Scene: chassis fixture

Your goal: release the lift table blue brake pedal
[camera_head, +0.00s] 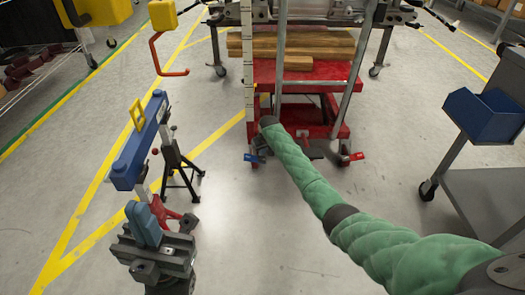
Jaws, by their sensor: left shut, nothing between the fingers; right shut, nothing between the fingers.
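The lift table (310,75) is red, with grey uprights, and stands at the upper middle. Its blue brake pedal (254,158) shows low at its left front corner. A red pedal (351,157) shows at the right front corner. My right arm, in a green sleeve, reaches in from the lower right. My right gripper (261,147) is shut, small and partly hidden at the left front corner. It is close to the blue pedal; I cannot tell whether they touch.
A blue beam (140,145) with a yellow handle stands on a black stand near my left gripper. Wooden beams (300,45) lie on the lift table. A grey cart (490,185) with a blue bin (484,115) stands at right. The floor before the table is clear.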

